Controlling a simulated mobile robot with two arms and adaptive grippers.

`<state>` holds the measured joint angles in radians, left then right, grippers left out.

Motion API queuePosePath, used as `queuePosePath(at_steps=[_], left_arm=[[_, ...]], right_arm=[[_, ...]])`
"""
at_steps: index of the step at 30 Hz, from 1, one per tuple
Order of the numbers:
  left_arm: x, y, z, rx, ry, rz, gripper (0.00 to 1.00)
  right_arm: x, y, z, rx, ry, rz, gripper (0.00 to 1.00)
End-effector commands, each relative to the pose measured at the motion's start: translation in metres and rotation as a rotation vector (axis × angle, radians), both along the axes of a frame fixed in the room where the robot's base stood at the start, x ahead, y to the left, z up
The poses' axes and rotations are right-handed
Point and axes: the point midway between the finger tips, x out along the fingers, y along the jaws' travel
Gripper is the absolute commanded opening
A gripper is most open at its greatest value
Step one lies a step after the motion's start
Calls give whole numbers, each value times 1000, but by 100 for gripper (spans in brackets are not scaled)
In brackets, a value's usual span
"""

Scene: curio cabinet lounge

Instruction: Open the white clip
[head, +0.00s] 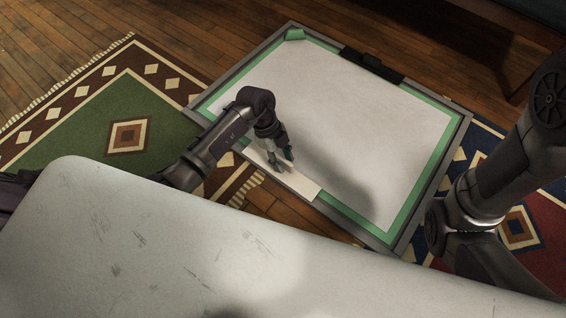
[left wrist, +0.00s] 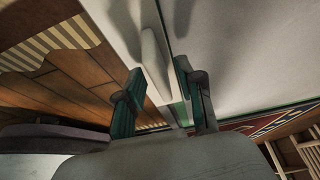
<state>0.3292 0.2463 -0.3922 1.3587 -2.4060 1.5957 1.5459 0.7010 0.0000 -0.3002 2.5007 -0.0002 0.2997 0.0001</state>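A long white strip-like piece, which looks like the white clip (head: 301,183), lies along the near edge of the drawing board (head: 454,150). In the left wrist view the white piece (left wrist: 153,58) shows as a narrow raised bar. My left gripper (head: 281,156) points down over it from the left. In the left wrist view the fingertips of my left gripper (left wrist: 160,80) are apart, one on each side of the bar, with visible gaps. My right arm is at the right edge of the head view; its gripper is not visible.
The board carries a white sheet (head: 340,120) edged with green tape. A black clip (head: 373,66) sits on its far edge. A pale scratched surface (head: 150,240) fills the near foreground. Patterned rugs (head: 75,125) lie on the wooden floor left and right.

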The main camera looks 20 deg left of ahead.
Motion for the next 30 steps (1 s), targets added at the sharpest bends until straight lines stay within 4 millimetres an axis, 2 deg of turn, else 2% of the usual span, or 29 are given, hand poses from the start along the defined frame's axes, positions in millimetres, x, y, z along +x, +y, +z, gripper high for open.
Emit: queuePosePath(at_steps=[10, 15, 17, 25, 30], left_arm=[[0, -1, -2, 0, 0, 0, 36], [0, -1, -3, 0, 0, 0, 8], [0, -1, -3, 0, 0, 0, 0], [-1, -1, -1, -1, -3, -1, 0], [-4, 1, 3, -13, -38, 0, 0]], right_arm=[[0, 0, -2, -1, -1, 0, 40], [0, 0, -2, 0, -1, 0, 40], [0, 0, -2, 0, -1, 0, 40], [0, 0, 1, 0, 0, 0, 40], [0, 0, 14, 0, 1, 0, 40]])
